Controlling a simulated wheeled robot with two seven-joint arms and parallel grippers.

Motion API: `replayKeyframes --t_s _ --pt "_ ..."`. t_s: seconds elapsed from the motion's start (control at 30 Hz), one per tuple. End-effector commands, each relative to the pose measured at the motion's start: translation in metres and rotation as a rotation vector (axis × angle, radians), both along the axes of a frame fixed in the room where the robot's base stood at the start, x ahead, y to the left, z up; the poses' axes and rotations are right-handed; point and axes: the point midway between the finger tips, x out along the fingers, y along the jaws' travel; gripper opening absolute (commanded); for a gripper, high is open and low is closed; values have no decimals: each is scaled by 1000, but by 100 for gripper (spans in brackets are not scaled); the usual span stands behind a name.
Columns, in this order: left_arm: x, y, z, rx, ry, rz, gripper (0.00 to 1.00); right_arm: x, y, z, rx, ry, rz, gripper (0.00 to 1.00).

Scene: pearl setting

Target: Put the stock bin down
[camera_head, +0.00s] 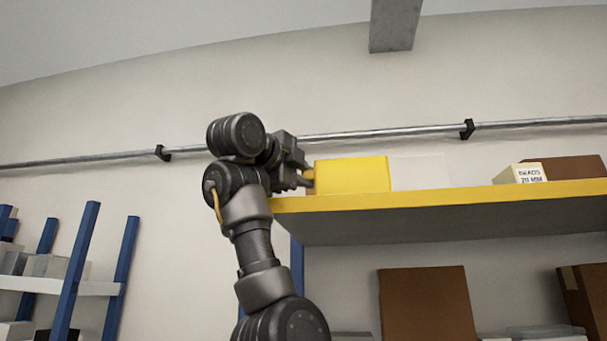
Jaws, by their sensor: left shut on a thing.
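A yellow stock bin (352,174) is at the left end of the high yellow-edged shelf (440,200). Its underside is level with the shelf top, and I cannot tell whether its weight rests there. My left gripper (306,179) is at the bin's left side, shut on it, with the fingertips partly hidden. My left arm rises from below in front of the shelf's left end. My right gripper is not in view.
A white box (420,173) stands right beside the bin. A box labelled beads (519,174) and a brown box (575,168) are farther right. A brown carton (426,304) stands below the shelf. Blue rack posts (75,270) are at left.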

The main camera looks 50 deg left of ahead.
Motion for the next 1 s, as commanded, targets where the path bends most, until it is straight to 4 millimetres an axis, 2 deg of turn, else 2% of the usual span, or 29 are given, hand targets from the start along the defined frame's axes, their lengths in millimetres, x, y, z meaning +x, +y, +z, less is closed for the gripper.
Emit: replayKeyframes --t_s 0.27,0.3,0.47,0.73,0.83,1.0 --pt "-1 0 -3 0 -3 0 0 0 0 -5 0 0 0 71" --pt "0 0 -4 0 0 0 23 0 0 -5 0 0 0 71" --pt "0 0 -3 0 0 0 43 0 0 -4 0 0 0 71" --pt "0 0 -2 0 0 1 43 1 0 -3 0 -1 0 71" --pt "0 0 4 0 0 0 43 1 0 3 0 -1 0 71" --pt "-29 -6 -6 1 -4 0 43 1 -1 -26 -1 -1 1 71"
